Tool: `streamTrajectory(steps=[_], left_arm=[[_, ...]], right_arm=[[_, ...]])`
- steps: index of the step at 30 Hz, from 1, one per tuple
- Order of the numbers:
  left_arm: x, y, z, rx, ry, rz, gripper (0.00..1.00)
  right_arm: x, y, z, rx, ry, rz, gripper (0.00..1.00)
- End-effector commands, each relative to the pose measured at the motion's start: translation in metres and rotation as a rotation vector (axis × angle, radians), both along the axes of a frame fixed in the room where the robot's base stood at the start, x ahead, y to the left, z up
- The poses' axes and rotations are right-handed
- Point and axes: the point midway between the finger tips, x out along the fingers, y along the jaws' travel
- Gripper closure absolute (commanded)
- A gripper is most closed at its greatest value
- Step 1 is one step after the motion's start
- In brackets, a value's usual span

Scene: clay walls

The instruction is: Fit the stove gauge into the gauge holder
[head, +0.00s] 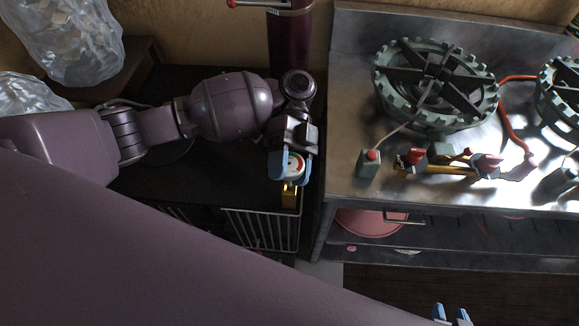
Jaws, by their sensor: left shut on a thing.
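My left gripper (291,169), with blue fingertips, is shut on the stove gauge (294,167). The gauge is small and round, with a white face and a red mark. A brass-coloured piece (289,196) shows just below it; I cannot tell whether it is part of the gauge or a separate thing. The gripper is left of the metal stove, above the dark surface and wire rack. I cannot make out the gauge holder for certain. My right gripper (452,314) shows only its two blue fingertips at the bottom edge, apart with nothing seen between them.
The metal stove (345,130) carries a large round burner (436,85), a second burner (562,90), a red hose and yellow piping with red knobs. A wire rack (262,228) stands below my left gripper. Clear plastic bags (70,40) lie at upper left.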

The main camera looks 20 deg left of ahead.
Motion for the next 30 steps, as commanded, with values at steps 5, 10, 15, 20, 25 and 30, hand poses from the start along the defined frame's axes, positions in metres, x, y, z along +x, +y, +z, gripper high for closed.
streamTrajectory(steps=[5,10,15,20,25,30], left_arm=[[0.0001,0.0000,0.0003,0.000,0.000,0.000,0.72],[-0.0001,0.0000,-0.0002,-0.001,0.000,0.000,0.72],[0.0002,0.0000,0.0004,0.000,0.000,0.000,0.72],[0.0002,0.0001,0.0001,0.000,0.000,0.000,0.72],[0.0002,0.0000,-0.0027,0.000,0.000,0.000,0.72],[0.0002,0.0000,-0.0063,0.000,0.001,0.001,0.72]], right_arm=[[0.0004,0.0012,0.0003,0.003,-0.001,-0.004,0.63],[0.0003,0.0026,-0.0009,0.009,0.000,-0.008,0.63],[0.0006,0.0037,-0.0008,0.013,-0.001,-0.012,0.63],[0.0004,0.0037,-0.0011,0.012,0.000,-0.010,0.63],[-0.0007,0.0031,-0.0034,0.010,0.004,-0.010,0.63],[-0.0025,0.0014,-0.0066,0.005,0.010,-0.004,0.63]])
